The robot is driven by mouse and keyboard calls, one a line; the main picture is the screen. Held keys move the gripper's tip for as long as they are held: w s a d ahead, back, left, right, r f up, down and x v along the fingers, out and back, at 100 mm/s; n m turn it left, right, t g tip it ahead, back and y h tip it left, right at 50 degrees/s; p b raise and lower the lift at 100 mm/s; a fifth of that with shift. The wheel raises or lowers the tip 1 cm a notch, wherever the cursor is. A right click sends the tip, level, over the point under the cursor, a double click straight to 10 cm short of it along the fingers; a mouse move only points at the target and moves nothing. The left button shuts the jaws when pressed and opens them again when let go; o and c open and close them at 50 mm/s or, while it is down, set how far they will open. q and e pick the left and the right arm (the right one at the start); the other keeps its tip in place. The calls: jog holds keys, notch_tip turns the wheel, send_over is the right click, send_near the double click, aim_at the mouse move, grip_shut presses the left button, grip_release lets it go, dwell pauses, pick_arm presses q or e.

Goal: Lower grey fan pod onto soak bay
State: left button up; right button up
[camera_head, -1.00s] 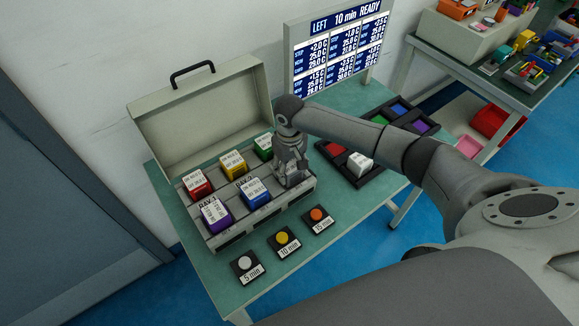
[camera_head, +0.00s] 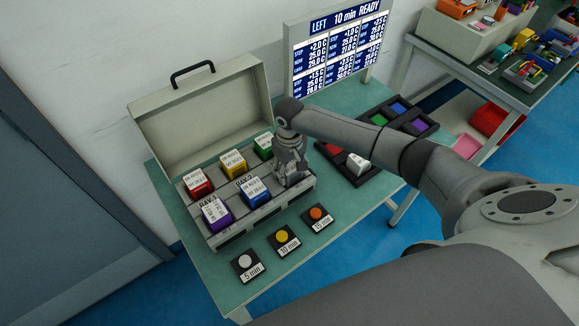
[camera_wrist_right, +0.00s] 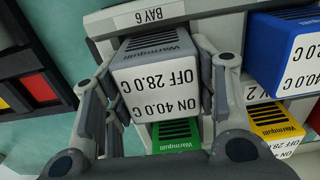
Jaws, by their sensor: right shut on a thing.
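My right gripper (camera_head: 290,176) is over the front right corner of the open soak case (camera_head: 262,218). In the right wrist view its fingers are shut on the sides of the grey fan pod (camera_wrist_right: 160,72), which has a white label reading ON 40.0 C, OFF 28.0 C. The pod is at the bay marked BAY 6 (camera_wrist_right: 147,16); whether it touches the bay floor I cannot tell. In the head view the gripper hides the pod. My left gripper is not in view.
Purple (camera_head: 215,212), blue (camera_head: 254,190), red (camera_head: 196,183), yellow (camera_head: 232,163) and green (camera_head: 264,146) pods sit in the other bays. Three timer buttons (camera_head: 282,239) lie in front. The lid (camera_head: 200,115) stands open behind.

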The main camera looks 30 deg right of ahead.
jog(key=shift+f, duration=0.1)
dwell(0.3)
jog(key=o, duration=1.2)
notch_tip(320, 180, up, 12)
jog(key=shift+r, duration=0.1)
